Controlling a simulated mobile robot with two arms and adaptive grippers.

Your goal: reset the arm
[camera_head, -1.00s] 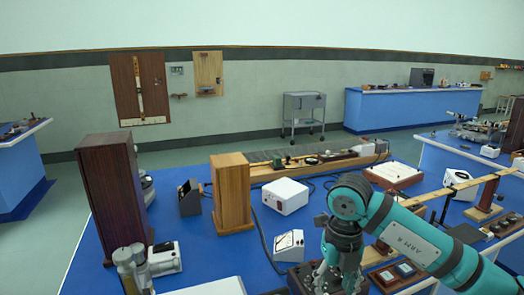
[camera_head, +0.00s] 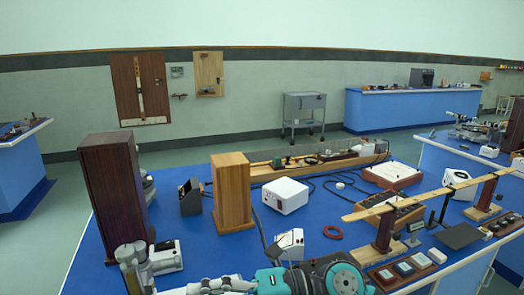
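My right arm shows as a teal and grey joint (camera_head: 342,280) along the bottom edge, right of the middle. More teal and grey arm parts (camera_head: 268,282) stretch left from it, low over the front of the blue bench. The frame's bottom edge cuts the arm off. I cannot make out the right gripper's fingertips or whether they hold anything. My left gripper is not in view.
A long wooden beam (camera_head: 425,195) crosses the right side. Grey-white equipment (camera_head: 165,257) stands front left.

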